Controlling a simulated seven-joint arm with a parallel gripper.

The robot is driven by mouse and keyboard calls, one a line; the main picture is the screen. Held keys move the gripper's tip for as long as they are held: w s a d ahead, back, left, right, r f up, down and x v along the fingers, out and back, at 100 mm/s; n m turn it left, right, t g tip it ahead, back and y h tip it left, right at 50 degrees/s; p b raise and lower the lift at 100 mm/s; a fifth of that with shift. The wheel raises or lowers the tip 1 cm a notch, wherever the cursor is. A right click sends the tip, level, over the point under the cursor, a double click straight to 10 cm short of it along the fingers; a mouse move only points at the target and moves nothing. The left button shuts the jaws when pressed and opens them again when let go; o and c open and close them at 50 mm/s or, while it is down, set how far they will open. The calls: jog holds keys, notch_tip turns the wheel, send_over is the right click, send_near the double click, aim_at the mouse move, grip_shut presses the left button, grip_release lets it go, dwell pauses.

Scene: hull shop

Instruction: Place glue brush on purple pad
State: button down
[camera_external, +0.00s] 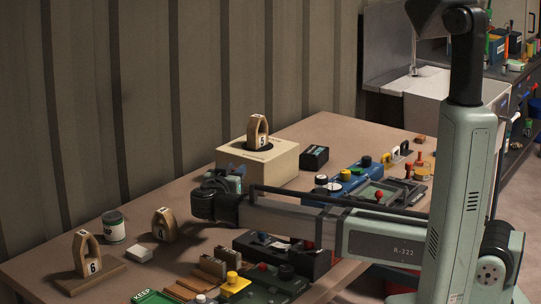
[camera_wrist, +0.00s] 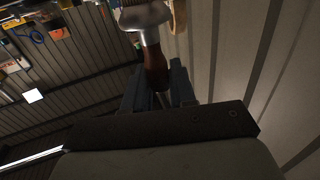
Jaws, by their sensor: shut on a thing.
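The glue brush (camera_wrist: 155,66) shows in the wrist view as a dark brown handle with a grey metal part at its upper end. My gripper (camera_wrist: 157,84) is shut on its handle, with one finger on each side. In the external view my gripper (camera_external: 229,180) is above the table, in front of the cream box; the brush cannot be made out there. I cannot make out a purple pad in either view.
A can (camera_external: 113,227), wooden arches (camera_external: 164,224) and a white block (camera_external: 139,253) are at left. Trays and coloured parts crowd the front and right. A ribbed wall (camera_external: 150,90) rises behind.

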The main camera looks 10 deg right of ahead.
jog(key=shift+f, duration=1.1)
jog(key=shift+f, duration=0.15)
jog(key=c, duration=0.9)
grip_release()
jog(key=shift+s+a+r, duration=0.2)
jog(key=shift+s, duration=0.15)
jog(key=v, duration=1.1)
jog(key=shift+s, duration=0.15)
